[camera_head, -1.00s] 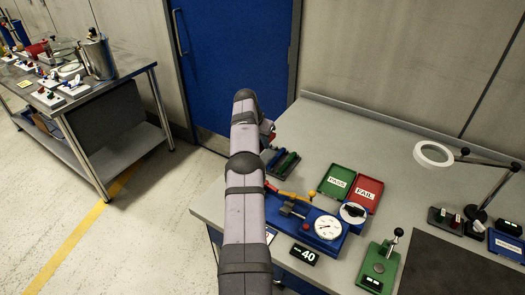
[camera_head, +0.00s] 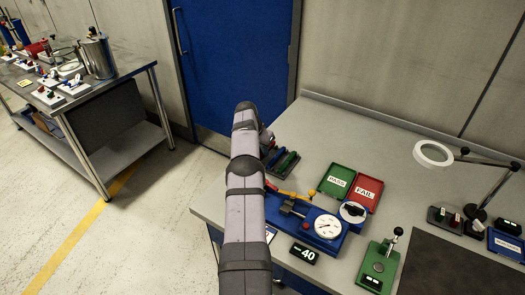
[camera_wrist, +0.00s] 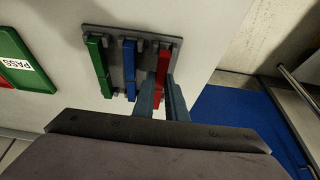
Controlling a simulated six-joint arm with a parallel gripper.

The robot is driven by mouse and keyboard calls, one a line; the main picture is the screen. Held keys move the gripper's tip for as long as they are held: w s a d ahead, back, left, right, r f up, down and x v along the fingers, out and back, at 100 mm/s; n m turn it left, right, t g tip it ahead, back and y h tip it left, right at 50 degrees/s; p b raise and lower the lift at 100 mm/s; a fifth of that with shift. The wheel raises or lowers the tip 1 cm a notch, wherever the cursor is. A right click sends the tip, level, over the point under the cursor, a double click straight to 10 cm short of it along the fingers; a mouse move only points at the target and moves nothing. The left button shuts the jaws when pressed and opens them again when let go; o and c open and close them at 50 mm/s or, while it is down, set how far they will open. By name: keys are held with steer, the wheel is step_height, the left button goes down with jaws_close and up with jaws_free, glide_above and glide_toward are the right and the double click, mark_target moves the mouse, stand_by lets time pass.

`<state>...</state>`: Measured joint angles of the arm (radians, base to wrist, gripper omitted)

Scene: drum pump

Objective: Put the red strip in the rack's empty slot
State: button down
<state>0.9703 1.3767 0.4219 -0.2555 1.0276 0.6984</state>
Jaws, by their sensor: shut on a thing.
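The dark grey rack (camera_wrist: 130,33) shows in the wrist view, with a green strip (camera_wrist: 96,60) on the left and a blue strip (camera_wrist: 129,60) in the middle. The red strip (camera_wrist: 161,75) stands at the right-hand place, in line with the other two. My gripper (camera_wrist: 165,84) is shut on the red strip near its lower part in the picture. I cannot tell whether the strip is fully seated. In the head view the rack (camera_head: 283,162) is partly behind my arm, and the red strip and fingertips are hidden.
The green PASS tray (camera_head: 336,180) and red FAIL tray (camera_head: 365,190) lie right of the rack. A blue gauge fixture (camera_head: 310,225) stands in front of them. The bench's back area is clear. A blue door (camera_head: 235,60) is behind.

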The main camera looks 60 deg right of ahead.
steer(key=shift+f, duration=0.25)
steer(key=c, duration=1.8)
jaws_free()
steer(key=shift+r, duration=0.15)
steer(key=shift+r+p, duration=0.6)
steer(key=shift+r, duration=0.1)
steer(key=b+v, duration=0.4)
steer(key=v, duration=0.7)
steer(key=shift+a+r, duration=0.25)
